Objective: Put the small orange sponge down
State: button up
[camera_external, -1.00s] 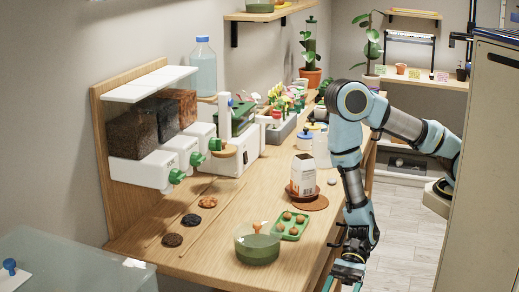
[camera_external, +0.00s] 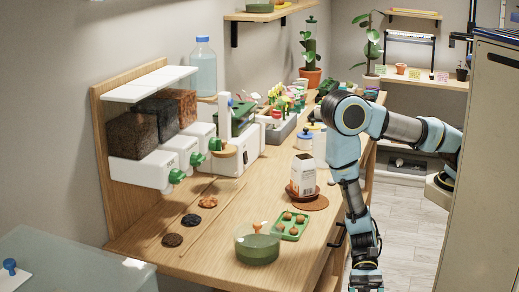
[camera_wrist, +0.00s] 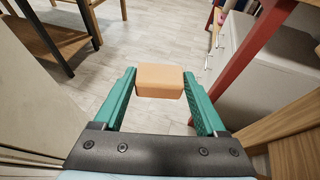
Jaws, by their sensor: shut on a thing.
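The small orange sponge (camera_wrist: 160,81) is a plain light-orange block in the wrist view. My gripper (camera_wrist: 158,88) is shut on it, with one green finger at each side of the block. The sponge is held out over the grey floor, with nothing visible directly under it. In the external view my gripper (camera_external: 366,284) hangs low beside the front edge of the wooden bench, at the bottom of the picture. The fingertips and the sponge are cut off there.
The wooden bench (camera_external: 215,255) holds a green bowl (camera_external: 257,247), a green tray (camera_external: 291,225) of small pots and a carton (camera_external: 303,176). In the wrist view a red post (camera_wrist: 245,50), a grey cabinet (camera_wrist: 265,65) and a wooden stool (camera_wrist: 62,38) stand around open floor (camera_wrist: 150,30).

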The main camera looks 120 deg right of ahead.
jog(key=s+a+r+n+g+y+p, duration=0.1)
jog(key=s+a+r+n+g, duration=0.2)
jog(key=r+n+g, duration=0.25)
jog(key=s+a+r+n+g+p, duration=0.1)
jog(key=s+a+r+n+g, duration=0.1)
jog(key=r+n+g, duration=0.4)
jog(key=s+d+r+n+g+h, duration=0.5)
jog(key=d+r+n+g+h, duration=0.1)
jog(key=n+g+h, duration=0.15)
jog(key=w+d+r+n+h, duration=0.2)
jog(key=d+n+h, duration=0.15)
jog(key=d, duration=0.45)
jog(key=w+d+r+n+h+p, duration=0.1)
jog(key=w+d+r+n+h, duration=0.2)
jog(key=d, duration=0.5)
jog(key=w+d+r+n+h, duration=0.1)
jog(key=w+d+n+h, duration=0.1)
jog(key=d+n+h, duration=0.45)
jog(key=n+t+h+b, duration=0.1)
jog(key=t+h+b, duration=0.1)
jog(key=t+b, duration=0.15)
send_over(283, 176)
jog(key=f, duration=0.2)
jog(key=shift+g, duration=0.45)
jog(key=f, duration=0.2)
jog(key=f+p, duration=0.1)
jog(key=f, duration=0.2)
jog(key=shift+s+d, duration=0.2)
jog(key=shift+f+p, duration=0.75)
jog(key=shift+f, duration=1.55)
